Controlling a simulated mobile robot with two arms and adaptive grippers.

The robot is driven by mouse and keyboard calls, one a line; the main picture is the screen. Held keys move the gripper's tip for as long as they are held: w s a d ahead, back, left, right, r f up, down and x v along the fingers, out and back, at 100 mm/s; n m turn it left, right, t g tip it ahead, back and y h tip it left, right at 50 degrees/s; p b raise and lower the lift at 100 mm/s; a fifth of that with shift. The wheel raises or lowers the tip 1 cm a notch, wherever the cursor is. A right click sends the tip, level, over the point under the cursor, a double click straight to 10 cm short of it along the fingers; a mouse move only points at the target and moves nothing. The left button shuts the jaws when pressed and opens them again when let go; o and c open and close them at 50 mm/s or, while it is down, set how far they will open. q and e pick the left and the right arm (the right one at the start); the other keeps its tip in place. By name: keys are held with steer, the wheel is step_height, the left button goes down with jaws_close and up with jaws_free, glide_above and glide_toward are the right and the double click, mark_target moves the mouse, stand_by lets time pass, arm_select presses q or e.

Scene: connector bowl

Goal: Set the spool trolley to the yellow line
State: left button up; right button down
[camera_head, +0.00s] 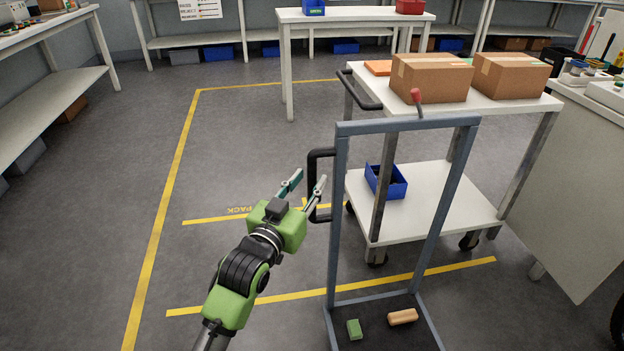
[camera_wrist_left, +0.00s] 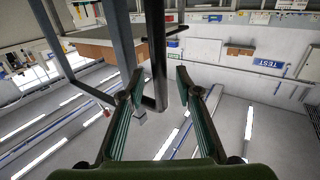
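A blue-grey upright frame (camera_head: 337,215) with a dark base plate (camera_head: 372,335) stands at front centre; I take it for the spool trolley, though no spool is clear on it. Its black handle (camera_head: 313,170) sticks out from the left post. My left gripper (camera_head: 305,188) is open at this handle. In the left wrist view a dark upright bar (camera_wrist_left: 158,55) shows between the open fingers (camera_wrist_left: 158,80); contact cannot be told. A yellow line (camera_head: 230,304) runs across the floor by the frame. Another yellow line (camera_head: 205,219) lies behind it, near a PACK marking. My right gripper is out of view.
A white wheeled cart (camera_head: 440,215) with cardboard boxes (camera_head: 432,78) and a blue bin (camera_head: 386,181) stands close behind the frame. A green block (camera_head: 354,329) and an orange block (camera_head: 402,317) lie on the frame's base. A grey cabinet (camera_head: 575,190) stands right. Floor to the left is clear.

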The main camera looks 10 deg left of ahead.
arm_select(q)
steer(key=shift+w+d, duration=0.25)
steer(key=shift+w, duration=1)
jaws_close()
steer(key=shift+f, duration=0.1)
